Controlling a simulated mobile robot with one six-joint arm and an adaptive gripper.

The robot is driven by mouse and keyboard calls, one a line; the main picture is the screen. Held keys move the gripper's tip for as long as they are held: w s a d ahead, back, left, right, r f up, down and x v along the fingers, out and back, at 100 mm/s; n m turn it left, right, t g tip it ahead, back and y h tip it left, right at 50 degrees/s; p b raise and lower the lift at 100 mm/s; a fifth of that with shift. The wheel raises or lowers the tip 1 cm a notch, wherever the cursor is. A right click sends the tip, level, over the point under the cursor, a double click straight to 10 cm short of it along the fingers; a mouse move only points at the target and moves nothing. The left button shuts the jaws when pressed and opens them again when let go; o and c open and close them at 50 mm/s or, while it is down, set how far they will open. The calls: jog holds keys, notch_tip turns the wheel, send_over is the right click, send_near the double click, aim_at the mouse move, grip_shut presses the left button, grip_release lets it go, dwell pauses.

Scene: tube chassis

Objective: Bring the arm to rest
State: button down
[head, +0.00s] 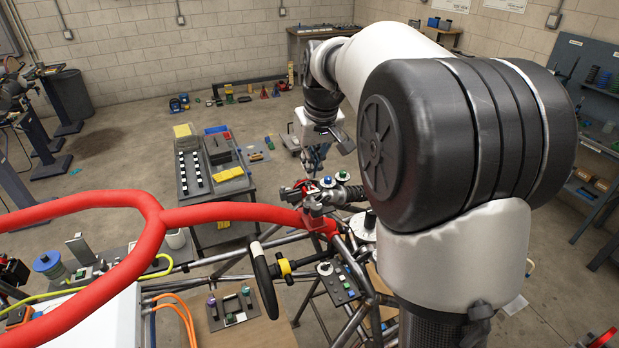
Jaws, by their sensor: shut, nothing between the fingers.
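My white and black arm fills the right side of the head view and reaches away from me, bent down at its far end. My gripper (316,170) hangs at that end, pointing down, small and partly lost against dark parts behind it. It is shut with nothing in it. It appears just above the tube chassis (352,262), near a red clamp-like part (314,205) and a round part with a blue top (327,182). I cannot tell how much space lies between the fingertips and these parts.
A thick red tube (225,214) crosses the left and middle. A steering wheel (264,280) and a button panel (338,282) sit on the chassis. A grey cart (205,200) with trays stands behind. Shelving (600,120) stands at right. Open floor (120,150) lies back left.

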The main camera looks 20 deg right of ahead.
jog(key=shift+v, duration=1.65)
jog(key=s+a+f+b, duration=0.3)
jog(key=s+f+b, duration=0.4)
jog(key=s+f, duration=0.2)
jog(key=s+a+f+b, duration=0.4)
jog(key=s+f+b, duration=0.3)
jog(key=s, duration=0.4)
jog(key=s+a+f+t+b, duration=0.1)
jog(key=s+a+f+b, duration=0.2)
jog(key=s+f+b, duration=0.4)
jog(key=s+f, duration=0.3)
jog(key=shift+s+a+f, duration=0.15)
jog(key=shift+a+f, duration=0.1)
jog(key=shift+f, duration=0.05)
jog(key=c, duration=2.4)
grip_release()
